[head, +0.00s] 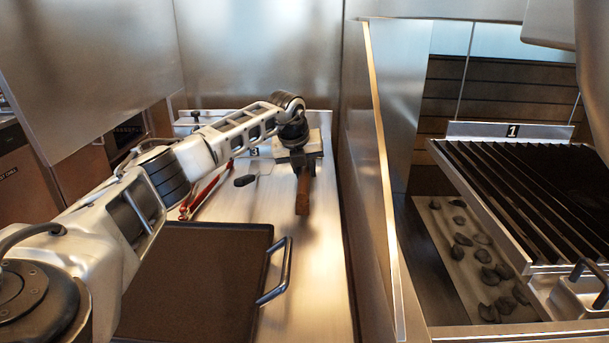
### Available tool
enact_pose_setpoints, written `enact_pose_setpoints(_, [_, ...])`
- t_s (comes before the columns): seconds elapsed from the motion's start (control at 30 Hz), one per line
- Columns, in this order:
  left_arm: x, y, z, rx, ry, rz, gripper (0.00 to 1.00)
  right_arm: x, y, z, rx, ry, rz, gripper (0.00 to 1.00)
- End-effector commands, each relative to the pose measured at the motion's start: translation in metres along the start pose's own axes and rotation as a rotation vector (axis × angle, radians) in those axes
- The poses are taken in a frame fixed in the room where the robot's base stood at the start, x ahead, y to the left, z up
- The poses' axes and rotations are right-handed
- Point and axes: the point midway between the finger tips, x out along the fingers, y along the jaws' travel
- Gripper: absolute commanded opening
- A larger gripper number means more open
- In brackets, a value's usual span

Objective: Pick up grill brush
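The grill brush shows a brown wooden handle (303,192) pointing toward me, at the far end of the steel counter. Its head is largely covered by my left gripper (296,150). My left arm reaches in from the left across the counter, and the gripper points down over the brush. The fingers are too small and dark to tell whether they are open or shut, or whether they touch the brush. My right gripper is not in view.
A dark flat griddle pan (195,285) with a side handle lies on the near counter. Red-handled tongs (207,194) and a spatula (245,180) lie left of the brush. A steel partition (382,180) separates the counter from the char grill (520,190) and its coals.

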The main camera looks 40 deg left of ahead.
Motion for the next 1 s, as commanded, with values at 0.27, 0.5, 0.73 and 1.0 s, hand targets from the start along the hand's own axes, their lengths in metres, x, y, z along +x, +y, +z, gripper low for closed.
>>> enact_pose_setpoints(0.27, [-0.055, -0.003, -0.004, 0.003, -0.007, -0.003, 0.00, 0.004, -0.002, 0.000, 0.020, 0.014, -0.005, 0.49])
enact_pose_setpoints(0.5, [-0.105, 0.002, -0.030, 0.004, -0.005, -0.001, 0.00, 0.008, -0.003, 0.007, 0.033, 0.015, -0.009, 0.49])
enact_pose_setpoints(0.73, [-0.140, 0.007, -0.060, 0.002, -0.004, -0.001, 0.00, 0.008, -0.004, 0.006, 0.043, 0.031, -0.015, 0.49])
enact_pose_setpoints(1.0, [-0.161, 0.011, -0.077, 0.000, -0.002, -0.001, 0.00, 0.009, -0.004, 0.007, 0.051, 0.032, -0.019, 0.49])
